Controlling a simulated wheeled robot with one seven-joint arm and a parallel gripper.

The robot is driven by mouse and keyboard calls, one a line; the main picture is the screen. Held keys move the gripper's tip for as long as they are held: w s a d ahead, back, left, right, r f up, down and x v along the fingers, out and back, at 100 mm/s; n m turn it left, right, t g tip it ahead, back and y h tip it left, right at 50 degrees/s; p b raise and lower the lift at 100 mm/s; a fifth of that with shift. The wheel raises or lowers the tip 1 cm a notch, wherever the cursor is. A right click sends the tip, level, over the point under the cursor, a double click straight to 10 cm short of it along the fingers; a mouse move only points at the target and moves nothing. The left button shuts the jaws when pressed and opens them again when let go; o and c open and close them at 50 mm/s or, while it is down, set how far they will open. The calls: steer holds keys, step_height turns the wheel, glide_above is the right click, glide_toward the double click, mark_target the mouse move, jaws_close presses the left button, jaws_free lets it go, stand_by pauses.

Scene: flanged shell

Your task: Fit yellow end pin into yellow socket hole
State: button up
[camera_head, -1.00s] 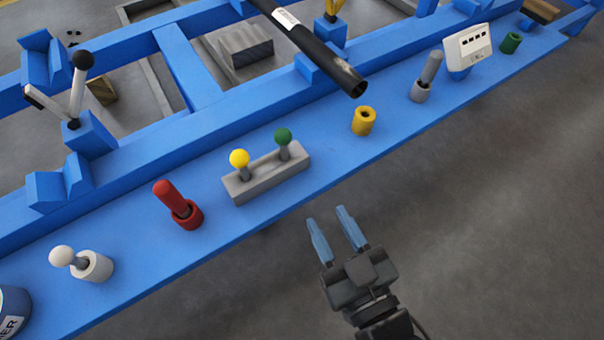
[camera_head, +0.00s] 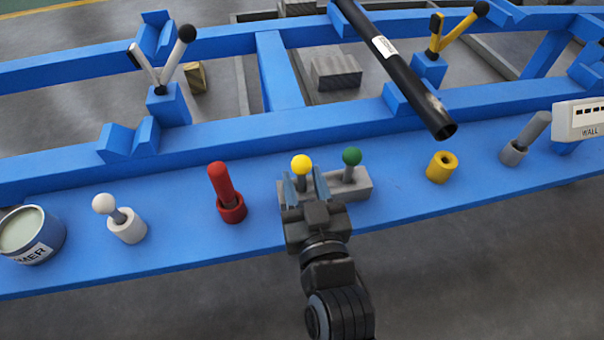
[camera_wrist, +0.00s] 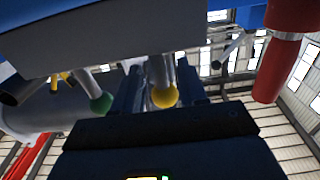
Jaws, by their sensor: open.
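The yellow end pin (camera_head: 301,165), a ball-topped pin, stands in the grey block (camera_head: 359,188) on the blue shelf, beside a green-topped pin (camera_head: 351,157). My gripper (camera_head: 304,180) is open, with its fingers on either side of the yellow pin. In the wrist view the yellow ball (camera_wrist: 165,97) lies between the two fingers (camera_wrist: 160,88); I cannot tell whether they touch it. The green ball (camera_wrist: 101,103) is left of the fingers there. The yellow socket (camera_head: 441,167), a short cylinder with an open hole on top, stands on the shelf to the right of the block.
A red pin in a red socket (camera_head: 228,195) and a white-topped pin (camera_head: 115,215) stand to the left. A black pipe (camera_head: 395,70) ends above the shelf near the yellow socket. A grey pin (camera_head: 525,138) and a white box (camera_head: 580,120) are at right.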

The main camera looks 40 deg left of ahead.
steer(key=shift+x, duration=0.8)
jaws_close()
